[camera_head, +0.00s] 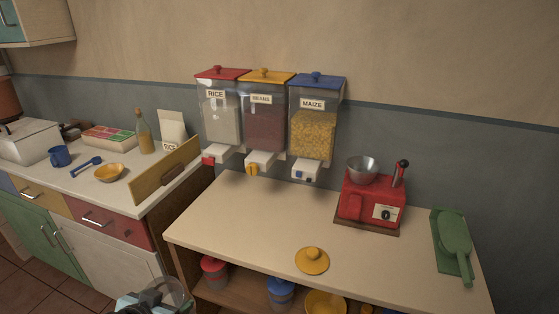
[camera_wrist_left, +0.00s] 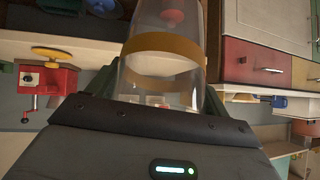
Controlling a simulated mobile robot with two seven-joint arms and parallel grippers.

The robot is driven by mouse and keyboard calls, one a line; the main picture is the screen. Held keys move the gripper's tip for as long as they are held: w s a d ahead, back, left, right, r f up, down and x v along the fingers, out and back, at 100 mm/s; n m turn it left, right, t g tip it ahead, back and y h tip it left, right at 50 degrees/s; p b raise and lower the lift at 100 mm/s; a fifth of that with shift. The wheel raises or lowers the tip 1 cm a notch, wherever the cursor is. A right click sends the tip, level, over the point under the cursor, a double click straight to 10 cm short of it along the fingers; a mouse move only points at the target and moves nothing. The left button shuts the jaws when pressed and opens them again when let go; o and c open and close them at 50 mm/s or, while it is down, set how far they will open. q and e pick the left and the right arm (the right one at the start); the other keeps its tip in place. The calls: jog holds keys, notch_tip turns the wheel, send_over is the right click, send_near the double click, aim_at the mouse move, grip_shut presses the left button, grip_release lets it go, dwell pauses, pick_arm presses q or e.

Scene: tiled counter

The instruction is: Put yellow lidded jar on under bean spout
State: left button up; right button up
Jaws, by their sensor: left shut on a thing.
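My left gripper (camera_head: 150,301) is at the bottom edge of the head view, in front of the counter and below its top. It is shut on a clear, open jar (camera_head: 177,290). In the left wrist view the jar (camera_wrist_left: 165,75) shows a yellow band and looks empty. A yellow lid with a knob (camera_head: 312,261) lies apart on the counter's front part. The bean dispenser (camera_head: 267,125), yellow-topped and labelled BEANS, hangs on the wall between rice and maize. Its white spout (camera_head: 260,159) has a yellow knob, with bare counter below. My right gripper is out of view.
A yellow board (camera_head: 165,172) rises at the left. The shelf below holds a red-lidded jar (camera_head: 214,270) and a blue-lidded jar (camera_head: 280,292).

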pick_arm(q)
jog(key=d+r+n+y, duration=0.1)
jog(key=d+r, duration=0.3)
jog(key=r, duration=0.9)
jog(key=shift+w, duration=0.25)
jog(key=shift+a, duration=0.1)
